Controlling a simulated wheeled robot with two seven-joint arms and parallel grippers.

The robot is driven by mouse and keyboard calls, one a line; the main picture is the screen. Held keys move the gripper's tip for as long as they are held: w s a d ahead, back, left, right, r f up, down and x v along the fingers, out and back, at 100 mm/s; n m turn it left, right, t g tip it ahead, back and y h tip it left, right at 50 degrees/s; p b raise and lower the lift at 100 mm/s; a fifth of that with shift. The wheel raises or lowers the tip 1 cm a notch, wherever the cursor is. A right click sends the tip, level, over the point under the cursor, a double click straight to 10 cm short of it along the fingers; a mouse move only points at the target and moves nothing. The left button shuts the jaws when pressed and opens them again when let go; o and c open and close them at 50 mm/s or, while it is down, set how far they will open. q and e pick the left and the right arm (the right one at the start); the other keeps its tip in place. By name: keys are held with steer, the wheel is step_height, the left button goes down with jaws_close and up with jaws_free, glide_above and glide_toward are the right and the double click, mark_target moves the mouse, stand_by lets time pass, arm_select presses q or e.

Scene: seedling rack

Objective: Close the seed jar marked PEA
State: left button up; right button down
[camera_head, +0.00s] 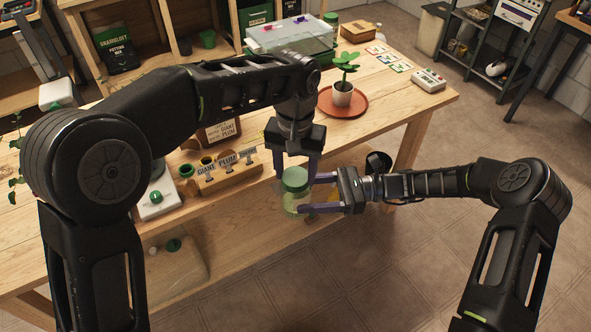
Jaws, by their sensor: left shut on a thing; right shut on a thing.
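A clear jar with pale green contents (292,204) is held upright in the air at the table's front edge. Its green lid (295,178) sits at its mouth; I cannot tell how tightly. No marking on the jar is readable. My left gripper (295,172) reaches down from above, shut on the lid with a finger on either side. My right gripper (308,195) comes in from the right and is shut around the jar's body below the lid.
A wooden rack with name plates (228,176) stands left of the jar. A potted seedling (342,94) stands on a red saucer (358,106) behind. A lidded propagator (290,40), seed packets (390,58) and a labelled device (429,80) are farther back. A white scale (157,203) is at left.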

mark_target(290, 200)
arm_select(q)
steer(key=o, duration=1.6)
steer(key=shift+r, duration=3.8)
steer(key=s+f, duration=0.2)
steer(key=f, duration=0.1)
steer(key=s+a+f+m+g, duration=0.1)
steer(key=s+f, duration=0.1)
steer(key=f, duration=0.1)
steer(key=s+f+g+y, duration=0.1)
steer(key=s+f, duration=0.1)
steer(key=f, duration=0.1)
steer(key=shift+a+f+m, duration=0.15)
steer(key=shift+f+m, duration=0.05)
steer(key=shift+m, duration=0.2)
steer(key=s+a+f+n+t+h, duration=0.1)
steer(key=s+f, duration=0.4)
steer(key=f, duration=0.5)
steer(key=s+a+f+n+h, duration=0.2)
steer(key=s+a+f+n, duration=0.1)
steer(key=f, duration=0.7)
steer(key=s+a+f+n+t+h, duration=0.1)
steer(key=s+a+f+n+h, duration=0.1)
steer(key=s+f, duration=0.6)
steer(key=shift+s+a+f+n+t, duration=0.15)
steer(key=shift+a+f+n, duration=0.2)
steer(key=shift+f, duration=0.4)
steer(key=shift+w+a+f+n+t, duration=0.15)
steer(key=shift+a+f, duration=0.3)
steer(key=shift+f, duration=0.3)
